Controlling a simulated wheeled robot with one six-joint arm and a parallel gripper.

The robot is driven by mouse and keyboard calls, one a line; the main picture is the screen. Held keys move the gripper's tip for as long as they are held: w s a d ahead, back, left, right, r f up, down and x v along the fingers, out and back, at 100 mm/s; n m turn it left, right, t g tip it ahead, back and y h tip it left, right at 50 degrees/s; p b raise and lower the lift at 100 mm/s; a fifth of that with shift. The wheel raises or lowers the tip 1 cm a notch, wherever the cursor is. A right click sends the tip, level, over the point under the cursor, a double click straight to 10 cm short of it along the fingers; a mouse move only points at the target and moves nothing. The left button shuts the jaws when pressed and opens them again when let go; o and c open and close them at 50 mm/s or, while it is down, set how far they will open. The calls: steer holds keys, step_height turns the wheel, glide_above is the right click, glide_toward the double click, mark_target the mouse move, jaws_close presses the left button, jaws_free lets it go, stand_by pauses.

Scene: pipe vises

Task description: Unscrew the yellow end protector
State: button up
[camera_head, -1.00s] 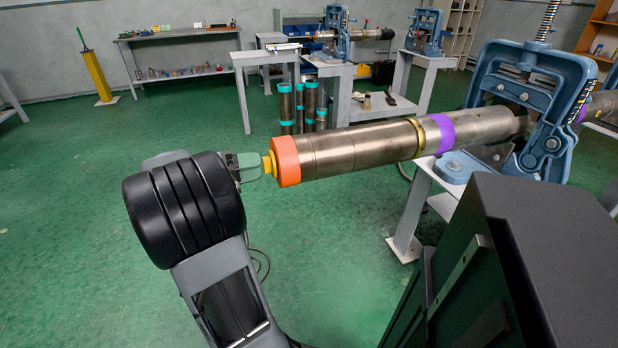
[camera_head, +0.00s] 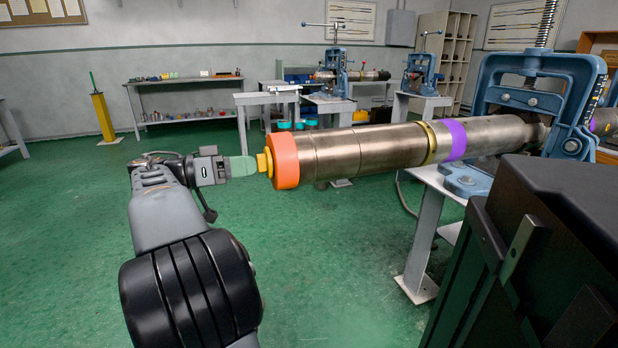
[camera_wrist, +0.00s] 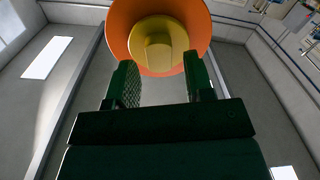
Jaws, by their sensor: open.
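The yellow end protector (camera_head: 265,164) sits at the left end of a long steel pipe (camera_head: 360,148), against an orange ring (camera_head: 285,161). In the wrist view the yellow protector (camera_wrist: 158,44) shows as a round disc with a smaller knob in the middle, inside the orange ring (camera_wrist: 120,22). My gripper (camera_head: 250,166) is at the left of the protector in the head view, with its fingers pointing at it. In the wrist view my gripper (camera_wrist: 157,82) is open, its two green fingers spread below the knob with nothing between them. Whether a fingertip touches the protector cannot be told.
A blue pipe vise (camera_head: 535,95) holds the pipe at the right, on a grey stand (camera_head: 420,235). A dark box-like body fills the lower right. Benches (camera_head: 185,108) stand at the back. The green floor (camera_head: 330,250) below the pipe end is clear.

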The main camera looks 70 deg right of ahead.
steer(key=shift+r, duration=0.1)
steer(key=shift+s, duration=0.1)
stand_by(0.3)
steer(key=shift+b+x, duration=0.35)
steer(key=shift+x, duration=0.7)
steer(key=shift+f+b, duration=0.2)
steer(key=shift+b, duration=0.1)
steer(key=shift+c, duration=0.3)
jaws_close()
steer(key=n+p, duration=1.3)
steer(key=p, duration=0.4)
steer(key=shift+n, duration=0.4)
